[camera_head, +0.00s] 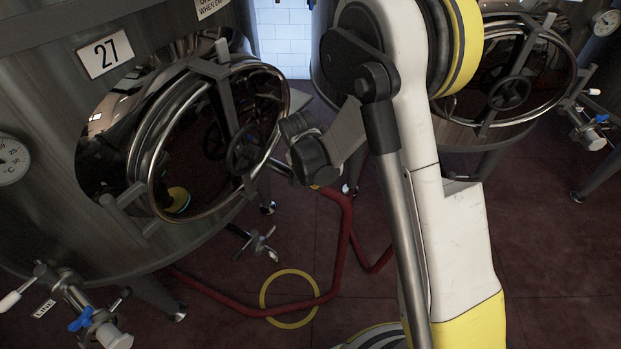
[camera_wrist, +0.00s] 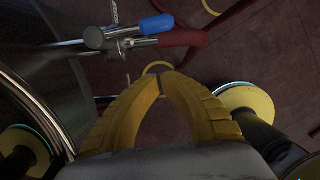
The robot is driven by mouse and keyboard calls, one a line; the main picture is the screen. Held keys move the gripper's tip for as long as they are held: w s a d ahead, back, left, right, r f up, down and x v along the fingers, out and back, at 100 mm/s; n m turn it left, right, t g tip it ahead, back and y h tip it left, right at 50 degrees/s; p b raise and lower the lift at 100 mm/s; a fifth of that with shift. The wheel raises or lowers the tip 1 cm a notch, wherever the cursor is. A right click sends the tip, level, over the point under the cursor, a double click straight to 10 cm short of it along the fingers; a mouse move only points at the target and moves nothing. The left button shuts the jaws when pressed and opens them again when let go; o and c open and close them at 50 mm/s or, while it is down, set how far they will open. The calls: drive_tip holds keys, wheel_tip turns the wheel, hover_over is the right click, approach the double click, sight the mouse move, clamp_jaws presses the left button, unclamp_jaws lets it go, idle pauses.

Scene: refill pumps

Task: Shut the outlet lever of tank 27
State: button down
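Tank 27 (camera_head: 45,115), a steel tank with a white number plate (camera_head: 104,53), fills the left of the head view. In the wrist view, a metal outlet valve (camera_wrist: 112,40) with a blue lever (camera_wrist: 157,24) sticks out from a steel wall, with a red hose (camera_wrist: 182,39) on its end. The blue lever lies roughly along the pipe. My gripper (camera_wrist: 174,78) has yellow fingers with tips together and nothing between them. It appears apart from the valve, which lies beyond the tips.
Another valve with a blue handle (camera_head: 80,320) is at lower left. The red hose (camera_head: 345,235) and a yellow ring (camera_head: 290,298) lie on the floor. Another tank (camera_head: 460,150) stands right.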

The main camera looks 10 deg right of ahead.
drive_tip(key=w+d+f+b, duration=0.2)
drive_tip(key=w+d+f, duration=0.1)
drive_tip(key=shift+w+f+b, duration=0.35)
drive_tip(key=shift+w+d, duration=0.1)
drive_tip(key=shift+d, duration=0.05)
